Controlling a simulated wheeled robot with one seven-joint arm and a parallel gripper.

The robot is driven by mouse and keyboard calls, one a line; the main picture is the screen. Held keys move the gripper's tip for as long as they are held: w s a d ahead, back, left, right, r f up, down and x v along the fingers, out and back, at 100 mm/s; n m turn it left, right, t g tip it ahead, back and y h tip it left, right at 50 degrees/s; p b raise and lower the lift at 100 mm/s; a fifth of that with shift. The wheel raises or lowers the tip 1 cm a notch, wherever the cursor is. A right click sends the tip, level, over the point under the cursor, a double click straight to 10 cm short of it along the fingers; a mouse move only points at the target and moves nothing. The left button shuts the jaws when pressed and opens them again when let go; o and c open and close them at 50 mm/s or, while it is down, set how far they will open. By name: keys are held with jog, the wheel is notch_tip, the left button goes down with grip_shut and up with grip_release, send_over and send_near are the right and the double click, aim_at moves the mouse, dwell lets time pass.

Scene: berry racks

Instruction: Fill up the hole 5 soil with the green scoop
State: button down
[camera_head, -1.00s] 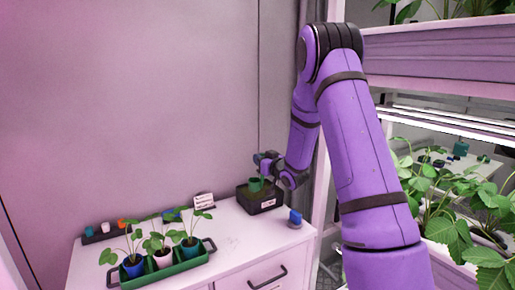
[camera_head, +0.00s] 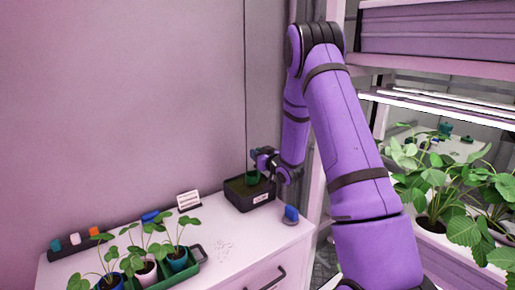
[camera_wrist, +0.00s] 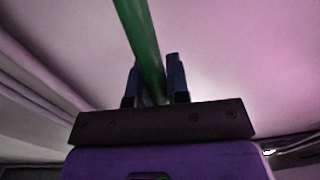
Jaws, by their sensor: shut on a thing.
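My gripper (camera_head: 264,158) is over the black soil bin (camera_head: 262,200) at the back right of the white cabinet. It is shut on the green scoop (camera_head: 252,178), whose cup shows just over or in the bin's opening. I cannot tell whether the cup touches the soil or holds any. In the wrist view the scoop's green handle (camera_wrist: 143,40) runs between the two dark fingers of my gripper (camera_wrist: 153,70). Hole 5 cannot be made out in these frames.
A green tray (camera_head: 196,268) with potted seedlings stands at the cabinet's (camera_head: 222,236) front left. A small blue object (camera_head: 290,214) sits right of the bin. A white card (camera_head: 188,200) stands at the back. Shelves with leafy plants (camera_head: 440,190) are at the right.

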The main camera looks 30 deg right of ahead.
jog(key=shift+f, duration=3.45)
jog(key=shift+r, duration=0.1)
jog(key=shift+r, duration=4.65)
jog(key=shift+s, duration=0.15)
